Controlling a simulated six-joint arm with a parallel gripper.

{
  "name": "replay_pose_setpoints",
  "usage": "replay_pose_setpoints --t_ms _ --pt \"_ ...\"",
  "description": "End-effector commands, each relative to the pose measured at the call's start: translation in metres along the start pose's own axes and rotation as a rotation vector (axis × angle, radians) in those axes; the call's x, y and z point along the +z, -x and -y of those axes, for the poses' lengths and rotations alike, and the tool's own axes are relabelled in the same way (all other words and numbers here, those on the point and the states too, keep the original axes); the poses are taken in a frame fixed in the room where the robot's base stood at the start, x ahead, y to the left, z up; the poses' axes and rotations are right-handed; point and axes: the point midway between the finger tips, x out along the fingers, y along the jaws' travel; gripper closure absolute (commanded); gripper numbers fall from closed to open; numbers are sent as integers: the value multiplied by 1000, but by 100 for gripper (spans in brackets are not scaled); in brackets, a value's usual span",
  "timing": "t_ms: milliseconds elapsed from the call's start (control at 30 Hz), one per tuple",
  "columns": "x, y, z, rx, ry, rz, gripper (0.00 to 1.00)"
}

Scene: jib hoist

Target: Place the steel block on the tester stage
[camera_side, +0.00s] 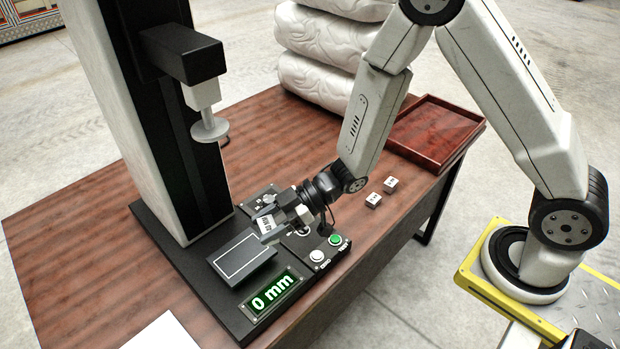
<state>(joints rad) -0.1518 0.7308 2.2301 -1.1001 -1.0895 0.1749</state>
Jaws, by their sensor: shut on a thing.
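My gripper (268,231) is shut on a small light block with dark marks, which I take to be the steel block (266,223). The fingers hide part of it. The tester stage (240,262) is a dark grey plate with a thin white outline. My gripper is at the stage's upper right edge. I cannot tell whether the block touches the stage or hangs just above it. The tester's round light press head (210,130) is raised well above the stage. The green display (272,293) reads 0 mm.
Two small marked cubes (391,184) (373,200) sit on the wooden table right of my gripper. A white button (317,256) and a green button (335,240) are close by. A red-brown tray (431,133) and stacked white bags (318,50) stand behind. The tester column (124,110) rises at left.

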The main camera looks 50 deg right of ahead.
Motion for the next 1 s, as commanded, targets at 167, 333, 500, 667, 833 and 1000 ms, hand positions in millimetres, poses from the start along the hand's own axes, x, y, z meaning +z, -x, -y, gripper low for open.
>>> replay_pose_setpoints --t_ms 167,333,500,667,833,1000 --pt "3 -21 -17 -1 2 -3 100" --pt "14 -37 -29 -1 -1 -1 100" --pt "26 -53 -40 0 -1 -2 100" --pt "35 -66 -48 0 0 -2 100" --pt "40 -73 -53 0 1 -3 100" --pt "40 -74 -53 1 1 -3 100"
